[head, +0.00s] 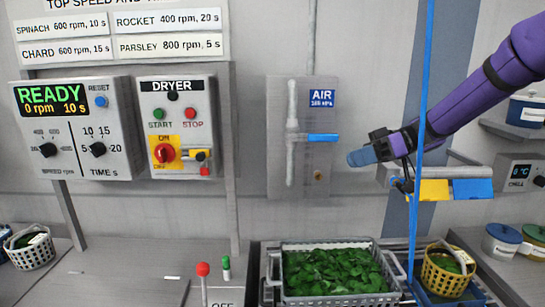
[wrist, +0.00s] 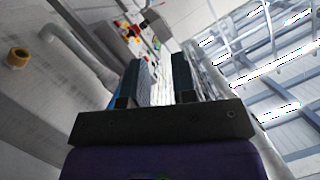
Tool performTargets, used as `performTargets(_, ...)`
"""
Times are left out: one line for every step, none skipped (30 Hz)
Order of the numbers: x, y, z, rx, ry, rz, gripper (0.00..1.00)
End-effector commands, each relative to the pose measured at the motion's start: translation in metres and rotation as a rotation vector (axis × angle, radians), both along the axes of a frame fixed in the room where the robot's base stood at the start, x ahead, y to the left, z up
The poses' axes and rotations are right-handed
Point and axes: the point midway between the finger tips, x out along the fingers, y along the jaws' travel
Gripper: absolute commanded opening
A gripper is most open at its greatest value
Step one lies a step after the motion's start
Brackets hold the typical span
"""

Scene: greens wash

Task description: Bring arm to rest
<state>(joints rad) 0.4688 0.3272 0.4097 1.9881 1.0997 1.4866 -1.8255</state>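My purple arm reaches in from the upper right in the head view. My gripper (head: 354,158) is in front of the wall panel, just right of and slightly below the blue handle (head: 322,138) of the air valve. A small gap shows between the fingertips and the handle in that view; the depth between them is hard to tell. In the wrist view the two dark fingers of my gripper (wrist: 163,75) stand apart with only background between them, so it is open and empty.
The control box (head: 77,130) reads READY, 0 rpm, 10 s. The dryer box (head: 179,127) is beside it. A grey crate of greens (head: 335,299) stands below my gripper. A blue vertical line (head: 421,120) passes my wrist. A yellow basket (head: 444,280) and lidded pots (head: 501,241) are at right.

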Motion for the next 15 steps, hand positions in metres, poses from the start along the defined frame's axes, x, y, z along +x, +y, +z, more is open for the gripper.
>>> performTargets(-0.016,0.005,0.003,-0.081,0.033,0.000,0.26)
performTargets(-0.024,0.006,0.004,-0.128,0.057,-0.007,0.26)
performTargets(-0.035,0.008,0.004,-0.194,0.089,-0.018,0.26)
performTargets(-0.043,0.009,0.005,-0.241,0.110,-0.028,0.26)
performTargets(-0.051,0.009,0.005,-0.288,0.133,-0.043,0.26)
performTargets(-0.062,0.009,0.005,-0.349,0.158,-0.062,0.26)
performTargets(-0.070,0.008,0.006,-0.394,0.176,-0.081,0.26)
performTargets(-0.078,0.007,0.006,-0.438,0.193,-0.099,0.26)
performTargets(-0.088,0.006,0.007,-0.495,0.213,-0.128,0.26)
performTargets(-0.096,0.004,0.008,-0.536,0.229,-0.152,0.26)
performTargets(-0.104,0.003,0.008,-0.578,0.239,-0.177,0.26)
performTargets(-0.114,0.000,0.009,-0.629,0.256,-0.213,0.26)
performTargets(-0.122,-0.002,0.010,-0.666,0.265,-0.242,0.26)
performTargets(-0.129,-0.005,0.011,-0.701,0.277,-0.273,0.26)
performTargets(-0.139,-0.008,0.012,-0.745,0.286,-0.317,0.26)
